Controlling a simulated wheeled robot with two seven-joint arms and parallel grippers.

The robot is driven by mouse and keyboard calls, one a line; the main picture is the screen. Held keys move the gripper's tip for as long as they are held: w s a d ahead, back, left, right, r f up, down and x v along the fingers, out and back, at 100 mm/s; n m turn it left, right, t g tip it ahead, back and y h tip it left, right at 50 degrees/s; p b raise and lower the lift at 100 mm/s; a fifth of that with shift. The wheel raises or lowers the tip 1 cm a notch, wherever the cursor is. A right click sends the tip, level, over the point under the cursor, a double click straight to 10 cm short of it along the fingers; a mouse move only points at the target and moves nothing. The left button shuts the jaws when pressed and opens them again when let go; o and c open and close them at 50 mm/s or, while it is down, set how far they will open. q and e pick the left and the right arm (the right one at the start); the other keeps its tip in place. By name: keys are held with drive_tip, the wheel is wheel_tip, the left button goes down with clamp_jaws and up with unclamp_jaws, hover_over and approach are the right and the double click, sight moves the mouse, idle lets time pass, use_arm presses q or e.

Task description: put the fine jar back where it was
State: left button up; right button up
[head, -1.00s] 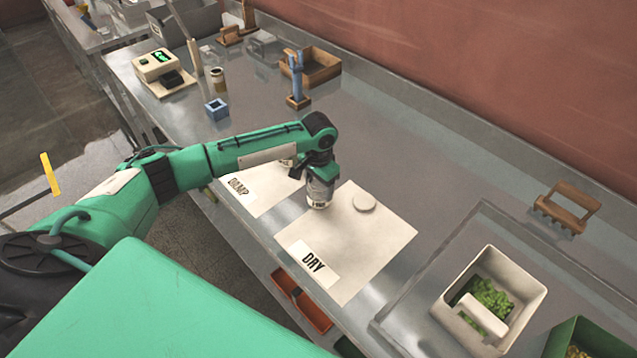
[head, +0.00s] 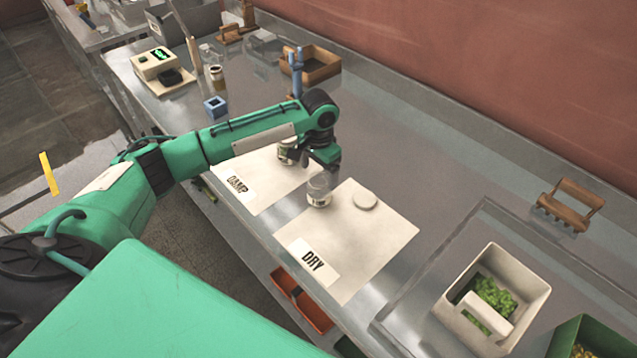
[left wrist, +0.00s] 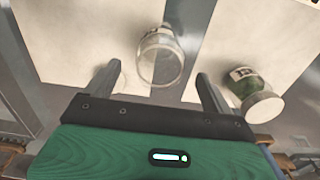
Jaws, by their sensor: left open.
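A clear glass jar (head: 318,191) stands upright near the left edge of the white sheet marked DRY (head: 345,270). It looks empty and has no lid in the left wrist view (left wrist: 160,58). My left gripper (head: 322,163) is open just above it, its fingertips (left wrist: 160,82) apart and not closed on it. A pale round lid (head: 365,200) lies on the DRY sheet. A second jar (head: 286,153), partly behind my arm, stands on the sheet marked DAMP (head: 262,198). In the left wrist view this jar (left wrist: 243,86) holds something green. I cannot read which jar is the fine one.
A scale (head: 158,66), a small blue box (head: 215,108) and a wooden tray (head: 316,70) stand toward the far end. A white bin (head: 538,270) with green bits and a wooden rack (head: 570,205) are at right. The bench behind the DRY sheet is clear.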

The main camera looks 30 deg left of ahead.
use_arm(q)
wheel_tip(320, 180, up, 6)
drive_tip(key=shift+r+b, duration=0.1)
drive_tip(key=shift+b, duration=0.65)
drive_tip(key=shift+r, duration=0.5)
